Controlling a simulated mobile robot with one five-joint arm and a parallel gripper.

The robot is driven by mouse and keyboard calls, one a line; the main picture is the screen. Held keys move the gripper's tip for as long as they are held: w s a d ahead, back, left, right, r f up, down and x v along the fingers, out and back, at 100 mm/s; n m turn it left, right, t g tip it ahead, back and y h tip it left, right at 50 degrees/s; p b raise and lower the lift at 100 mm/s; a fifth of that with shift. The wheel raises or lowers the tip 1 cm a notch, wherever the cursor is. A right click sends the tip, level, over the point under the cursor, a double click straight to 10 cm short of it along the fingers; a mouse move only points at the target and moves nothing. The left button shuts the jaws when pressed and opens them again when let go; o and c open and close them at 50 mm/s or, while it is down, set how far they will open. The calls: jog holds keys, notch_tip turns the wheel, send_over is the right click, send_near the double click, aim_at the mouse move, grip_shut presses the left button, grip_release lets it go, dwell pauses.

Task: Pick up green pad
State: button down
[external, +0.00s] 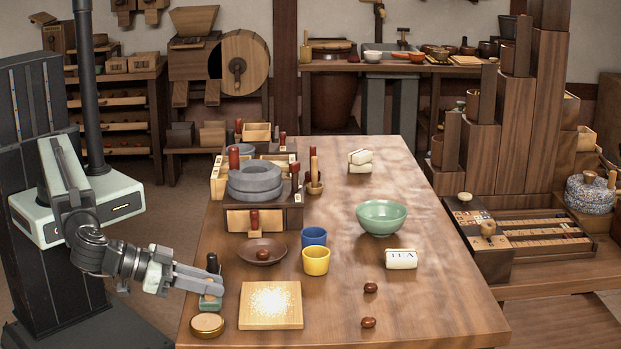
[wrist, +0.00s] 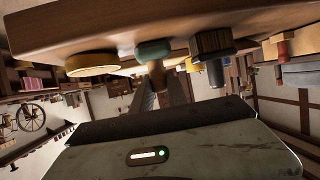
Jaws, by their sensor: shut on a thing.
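The green pad (external: 209,303) is at the near left edge of the table, under the tip of my gripper (external: 214,286). In the wrist view, which is upside down, the pad (wrist: 153,50) is a teal disc with a short wooden handle. My gripper (wrist: 160,86) is shut on that handle. The pad appears to be at the table surface; I cannot tell whether it touches it. My fingers hide part of it in the external view.
A round yellow-topped lid (external: 207,324) lies just in front of the pad. A dark-handled tool (external: 213,263) stands close behind. A square wooden board (external: 271,305) lies to the right. A brown dish (external: 262,251) and yellow cup (external: 316,261) stand farther back. The table's near right is mostly clear.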

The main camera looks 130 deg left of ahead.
notch_tip(320, 180, up, 10)
jog(key=p, duration=1)
jog(key=shift+r, duration=0.15)
jog(key=shift+f, duration=0.2)
